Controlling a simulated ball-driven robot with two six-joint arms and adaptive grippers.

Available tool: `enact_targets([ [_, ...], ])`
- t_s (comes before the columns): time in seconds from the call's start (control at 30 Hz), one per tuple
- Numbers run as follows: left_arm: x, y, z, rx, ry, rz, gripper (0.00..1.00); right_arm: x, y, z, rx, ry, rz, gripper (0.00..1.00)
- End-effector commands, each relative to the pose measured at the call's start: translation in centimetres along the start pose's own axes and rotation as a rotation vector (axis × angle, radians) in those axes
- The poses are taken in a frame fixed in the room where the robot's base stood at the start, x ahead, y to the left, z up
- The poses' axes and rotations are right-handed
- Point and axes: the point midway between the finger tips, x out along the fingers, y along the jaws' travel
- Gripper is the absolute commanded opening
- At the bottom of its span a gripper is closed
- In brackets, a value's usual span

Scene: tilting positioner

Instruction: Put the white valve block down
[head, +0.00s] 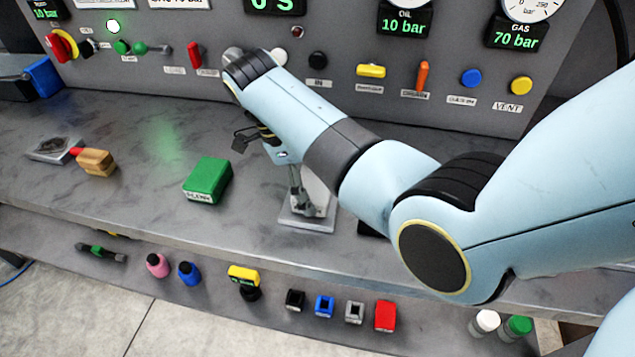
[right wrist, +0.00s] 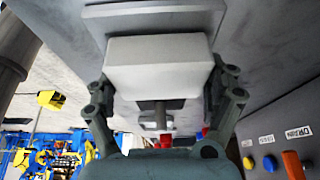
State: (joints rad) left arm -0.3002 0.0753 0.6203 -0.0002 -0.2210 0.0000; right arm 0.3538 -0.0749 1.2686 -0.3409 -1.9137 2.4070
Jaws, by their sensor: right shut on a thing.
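The white valve block (right wrist: 158,62) fills the middle of the right wrist view. My right gripper (right wrist: 160,82) is shut on it, with a dark finger along each side. Beyond the block in that view is a flat grey plate (right wrist: 150,18); I cannot tell whether the block touches it. In the head view my right gripper (head: 299,192) points down over a pale plate (head: 306,222) near the bench's front edge. The gripper and arm hide most of the block there. My left gripper is not in view.
A green block (head: 208,180) lies on the bench left of my right gripper. A wooden block (head: 96,162) lies farther left. A control panel (head: 340,95) with knobs and levers stands behind. Several small items line the lower front ledge, including a red block (head: 385,316).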

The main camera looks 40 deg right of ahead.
Motion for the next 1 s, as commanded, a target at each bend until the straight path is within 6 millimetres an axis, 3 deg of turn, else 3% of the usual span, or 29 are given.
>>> enact_targets([
  [0.13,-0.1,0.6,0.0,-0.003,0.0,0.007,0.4,-0.2,0.0,0.1,0.001,-0.003,-0.002,0.28],
  [0.37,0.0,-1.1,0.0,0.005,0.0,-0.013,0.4,0.1,0.0,0.2,0.001,-0.002,-0.002,0.28],
  [0.4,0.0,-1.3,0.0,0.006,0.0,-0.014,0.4,0.2,0.0,0.1,0.0,-0.002,0.0,0.91],
  [0.47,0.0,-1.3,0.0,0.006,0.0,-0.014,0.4,0.2,0.0,0.1,0.0,-0.001,0.0,0.99],
  [0.77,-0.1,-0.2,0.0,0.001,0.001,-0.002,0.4,0.0,0.0,0.1,0.0,-0.002,-0.001,1.0],
  [0.87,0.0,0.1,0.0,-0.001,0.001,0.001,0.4,-0.7,0.0,0.1,0.001,-0.004,-0.002,1.0],
  [1.0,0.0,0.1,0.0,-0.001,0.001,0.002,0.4,-3.4,0.0,0.1,0.001,-0.006,-0.002,1.0],
])
